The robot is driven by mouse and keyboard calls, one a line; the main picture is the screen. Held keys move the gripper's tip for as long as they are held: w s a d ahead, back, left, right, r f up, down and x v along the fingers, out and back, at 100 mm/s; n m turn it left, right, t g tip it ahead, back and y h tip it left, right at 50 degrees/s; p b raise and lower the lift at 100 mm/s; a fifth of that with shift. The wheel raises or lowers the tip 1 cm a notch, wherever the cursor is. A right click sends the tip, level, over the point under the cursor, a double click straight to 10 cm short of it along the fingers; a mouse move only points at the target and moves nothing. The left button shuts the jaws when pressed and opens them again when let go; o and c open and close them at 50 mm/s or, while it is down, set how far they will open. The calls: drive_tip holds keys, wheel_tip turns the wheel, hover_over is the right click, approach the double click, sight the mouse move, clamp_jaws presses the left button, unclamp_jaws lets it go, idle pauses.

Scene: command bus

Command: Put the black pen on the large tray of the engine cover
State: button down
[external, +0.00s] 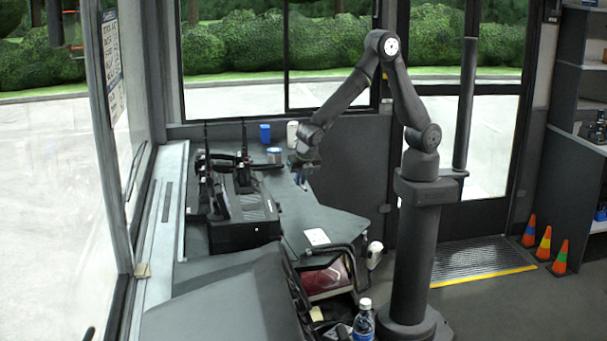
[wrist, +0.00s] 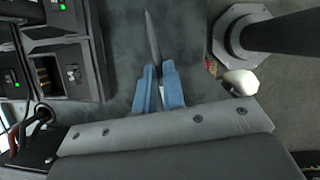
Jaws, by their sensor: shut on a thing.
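My gripper (external: 303,172) is over the grey desk top (external: 325,218) in the external view. In the wrist view, its blue fingers (wrist: 160,80) are shut on a slim dark pen (wrist: 153,38). The pen points away from the fingers toward the top of the picture; its rear part is hidden between them. In the external view the pen is too small to make out clearly. A large dark grey cover (external: 225,300) at the lower left may be the engine cover. I cannot tell for sure which surface is its large tray.
Black radio units (external: 240,225) with antennas stand left of my gripper. A blue cup (external: 265,133), a white cup (external: 292,132) and a round tin (external: 274,154) stand at the back. A white card (external: 316,237) lies on the desk. A bottle (external: 363,322) stands in front.

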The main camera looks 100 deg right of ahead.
drive_tip(key=w+d+f+m+g, duration=0.1)
drive_tip(key=m, duration=0.3)
drive_tip(key=w+d+f+m+g+y, duration=0.1)
drive_tip(key=d+m+g, duration=0.1)
drive_tip(key=m, duration=0.3)
drive_tip(key=w+d+f+m+g+y, duration=0.1)
drive_tip(key=d+m, duration=0.1)
drive_tip(key=m, duration=0.3)
drive_tip(key=shift+d+f+g, duration=0.1)
drive_tip(key=shift+g, duration=0.3)
drive_tip(key=m+y, duration=0.1)
drive_tip(key=m, duration=0.1)
drive_tip(key=d+m, duration=0.1)
drive_tip(key=m, duration=0.1)
drive_tip(key=w+d+f+m+y, duration=0.1)
drive_tip(key=m, duration=0.1)
drive_tip(key=shift+g+y, duration=0.3)
drive_tip(key=s+a+r+m+y, duration=0.2)
drive_tip(key=s+a+r+m, duration=0.45)
drive_tip(key=a, duration=0.55)
drive_tip(key=n, duration=0.2)
hover_over(321, 227)
drive_tip(key=w+d, duration=0.1)
drive_tip(key=f, duration=0.5)
drive_tip(key=shift+w+d, duration=0.15)
drive_tip(key=shift+d, duration=0.05)
drive_tip(key=shift+a+f, duration=0.3)
drive_tip(key=shift+a, duration=0.15)
drive_tip(key=shift+f, duration=1.95)
drive_tip(key=shift+f, duration=0.15)
